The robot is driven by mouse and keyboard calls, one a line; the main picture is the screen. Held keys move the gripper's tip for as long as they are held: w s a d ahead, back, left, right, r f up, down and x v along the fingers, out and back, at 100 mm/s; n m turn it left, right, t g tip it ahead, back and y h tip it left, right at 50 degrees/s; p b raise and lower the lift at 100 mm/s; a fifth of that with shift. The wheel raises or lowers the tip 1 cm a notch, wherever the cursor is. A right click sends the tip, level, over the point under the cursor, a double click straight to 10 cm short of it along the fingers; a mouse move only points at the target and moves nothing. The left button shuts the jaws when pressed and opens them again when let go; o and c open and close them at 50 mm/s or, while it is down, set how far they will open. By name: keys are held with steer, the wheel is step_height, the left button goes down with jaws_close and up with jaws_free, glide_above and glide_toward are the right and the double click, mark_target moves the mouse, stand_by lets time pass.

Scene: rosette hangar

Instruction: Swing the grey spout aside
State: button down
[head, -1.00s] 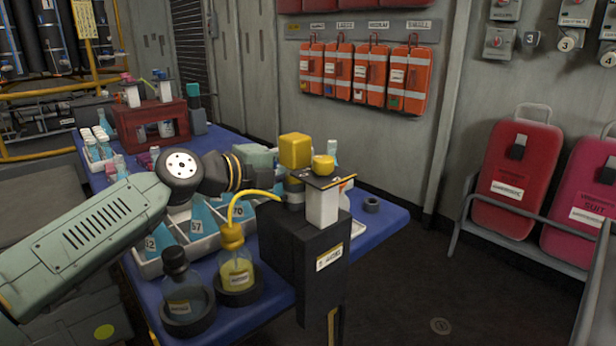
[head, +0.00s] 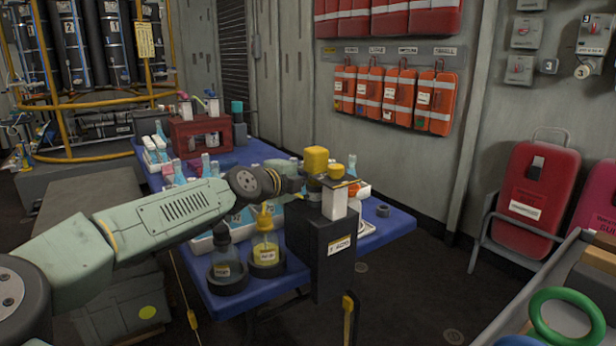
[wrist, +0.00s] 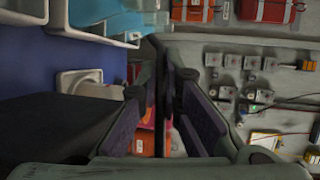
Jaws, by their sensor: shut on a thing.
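My gripper (head: 297,186) reaches from the left to the dispenser on the blue table. In the wrist view my gripper's two dark fingers (wrist: 165,88) are closed on a thin dark grey bar (wrist: 161,62), which looks like the grey spout. In the head view the spout is mostly hidden by my gripper and cannot be made out clearly. A yellow cube (head: 315,160) stands just behind.
A dark bottle (head: 224,258) and a yellow bottle (head: 265,247) stand in round holders at the blue table's (head: 395,226) near edge, below my arm. A red rack (head: 201,135) is farther back. A green ring (head: 567,318) shows at lower right.

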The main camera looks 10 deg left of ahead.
steer(key=shift+f+y, duration=0.1)
steer(key=shift+y, duration=0.2)
steer(key=c, duration=1.8)
jaws_free()
steer(key=shift+o, duration=0.2)
steer(key=shift+s+a, duration=0.1)
steer(key=f+v, duration=0.1)
steer(key=v, duration=0.8)
steer(key=f+v, duration=0.1)
steer(key=v, duration=0.4)
steer(key=shift+s+a+f, duration=0.2)
steer(key=shift+s+a, duration=0.05)
steer(key=shift+s, duration=0.25)
